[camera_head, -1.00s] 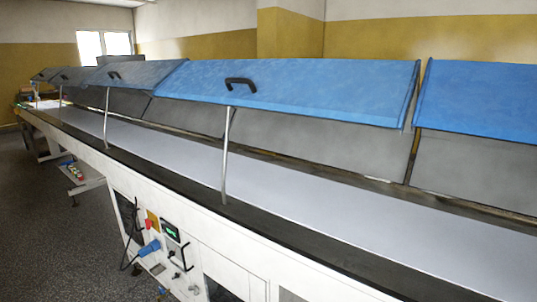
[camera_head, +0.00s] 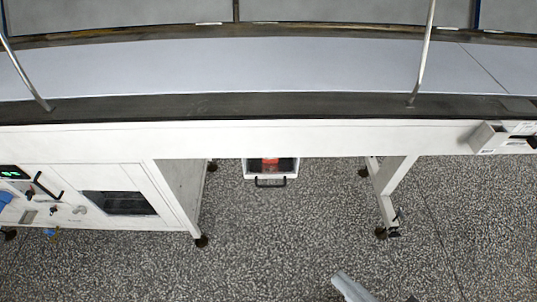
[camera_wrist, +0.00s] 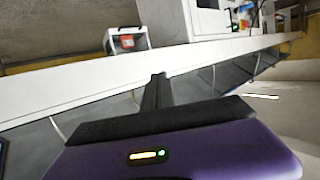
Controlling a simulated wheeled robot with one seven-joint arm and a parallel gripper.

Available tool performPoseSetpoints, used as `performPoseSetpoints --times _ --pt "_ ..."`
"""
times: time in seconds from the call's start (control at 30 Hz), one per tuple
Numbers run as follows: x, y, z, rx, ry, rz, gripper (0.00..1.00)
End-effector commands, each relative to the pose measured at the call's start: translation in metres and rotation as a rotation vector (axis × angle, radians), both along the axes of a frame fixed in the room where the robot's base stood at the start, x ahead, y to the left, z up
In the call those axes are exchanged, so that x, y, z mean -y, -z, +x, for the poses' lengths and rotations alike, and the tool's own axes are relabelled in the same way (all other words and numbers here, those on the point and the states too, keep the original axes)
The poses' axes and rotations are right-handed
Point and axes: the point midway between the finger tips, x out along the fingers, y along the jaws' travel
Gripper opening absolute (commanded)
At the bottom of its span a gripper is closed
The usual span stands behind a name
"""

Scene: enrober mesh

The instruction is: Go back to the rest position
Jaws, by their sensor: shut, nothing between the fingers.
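My gripper (camera_wrist: 157,84) shows in the wrist view, with a purple housing, a dark crossbar and black fingers pressed together. It is shut and holds nothing. The conveyor's white side (camera_wrist: 60,92) runs behind the fingertips in that view, which looks upside down. No touch between the fingers and the conveyor can be made out. In the head view the fingers do not show; only a grey piece, apparently of my arm, is at the bottom edge.
A long conveyor with a pale belt (camera_head: 250,65) and white frame (camera_head: 300,138) crosses the head view. Thin metal rods rise from its edge. A white bin (camera_head: 257,173) with a black handle stands beneath it. A control panel (camera_head: 14,172) is at left. Speckled floor (camera_head: 280,240) in front is mostly clear.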

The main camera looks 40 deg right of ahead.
Motion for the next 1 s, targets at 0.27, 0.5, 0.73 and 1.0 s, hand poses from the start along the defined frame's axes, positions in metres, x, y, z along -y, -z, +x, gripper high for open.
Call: performPoseSetpoints --times 0.27,0.5,0.73,1.0 --pt "0.0 0.0 0.0 0.0 0.0 0.0 0.0" --pt "0.0 0.0 0.0 0.0 0.0 0.0 0.18" --pt "0.0 0.0 0.0 0.0 0.0 0.0 0.33" --pt "0.0 0.0 0.0 0.0 0.0 0.0 0.33"
